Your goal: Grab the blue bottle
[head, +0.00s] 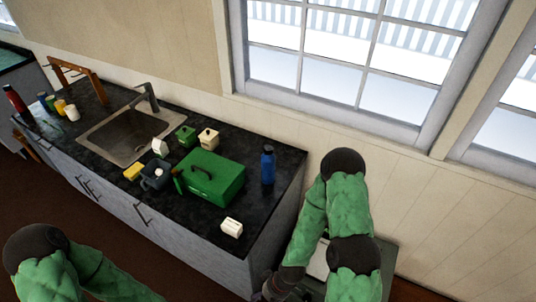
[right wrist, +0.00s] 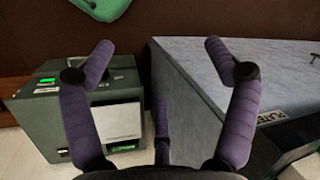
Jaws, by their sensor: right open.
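The blue bottle (head: 268,166) stands upright with a dark cap near the right end of the dark counter in the head view, just right of a green box. My right gripper (head: 272,290) is low at the bottom edge of the head view, below and in front of the counter's right end, partly cut off. The right wrist view shows its purple fingers (right wrist: 160,58) spread wide and empty, with no bottle in that view. My left arm comes in at the lower left of the head view, but its gripper is out of frame.
A green box (head: 211,178), a white carton (head: 232,228) and several small containers share the counter (head: 262,222) with the sink (head: 127,136). In the right wrist view, a dark green machine (right wrist: 75,110) stands left of the grey cabinet (right wrist: 230,75), with a gap between them.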

